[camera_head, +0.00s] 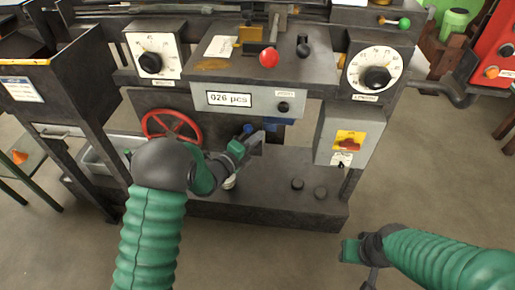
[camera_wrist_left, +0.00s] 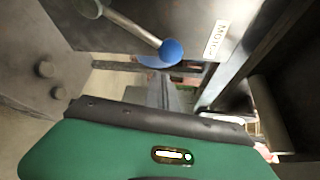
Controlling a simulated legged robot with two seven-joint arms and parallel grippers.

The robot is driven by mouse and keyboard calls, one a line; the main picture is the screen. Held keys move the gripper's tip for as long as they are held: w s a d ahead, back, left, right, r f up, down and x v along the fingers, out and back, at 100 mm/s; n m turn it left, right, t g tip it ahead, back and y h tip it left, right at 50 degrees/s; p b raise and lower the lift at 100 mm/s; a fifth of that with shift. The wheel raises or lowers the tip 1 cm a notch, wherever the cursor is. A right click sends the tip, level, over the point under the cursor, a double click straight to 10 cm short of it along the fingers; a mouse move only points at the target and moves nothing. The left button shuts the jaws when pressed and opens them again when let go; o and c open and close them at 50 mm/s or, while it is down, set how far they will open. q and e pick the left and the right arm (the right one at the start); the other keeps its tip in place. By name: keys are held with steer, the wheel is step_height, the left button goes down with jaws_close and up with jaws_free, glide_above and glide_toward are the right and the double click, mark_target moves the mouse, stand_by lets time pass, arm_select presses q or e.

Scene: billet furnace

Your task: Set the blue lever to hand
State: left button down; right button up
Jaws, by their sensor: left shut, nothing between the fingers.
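The blue lever is a metal rod with a round blue knob (camera_wrist_left: 171,51), at the upper middle of the left wrist view. The knob also shows small in the head view (camera_head: 247,128), under the front panel of the machine. My left gripper (camera_head: 257,139) is shut and empty, close to the knob in the head view. In the left wrist view its fingers (camera_wrist_left: 165,95) lie just below the knob; I cannot tell whether they touch it. A white label (camera_wrist_left: 217,40), apparently reading MODE, is right of the knob. My right gripper (camera_head: 372,278) is at the lower right, away from the machine, its fingers unclear.
A red handwheel (camera_head: 172,130) is left of my left gripper. The counter panel (camera_head: 255,101) is above it. A box with a red and yellow switch (camera_head: 347,141) hangs at right. Two dark knobs (camera_head: 309,189) stand on the lower plate. The front floor is clear.

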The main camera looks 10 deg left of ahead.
arm_select(q)
steer(key=shift+w+a+r, duration=0.1)
steer(key=shift+a+r, duration=0.1)
steer(key=shift+a, duration=0.65)
steer(key=a+r+n+t+b, duration=0.1)
steer(key=a+n+t+b, duration=0.4)
steer(key=a+n, duration=0.6)
steer(key=shift+s+r+t+b, duration=0.25)
steer(key=shift+t+b, duration=0.15)
steer(key=shift+b, duration=1)
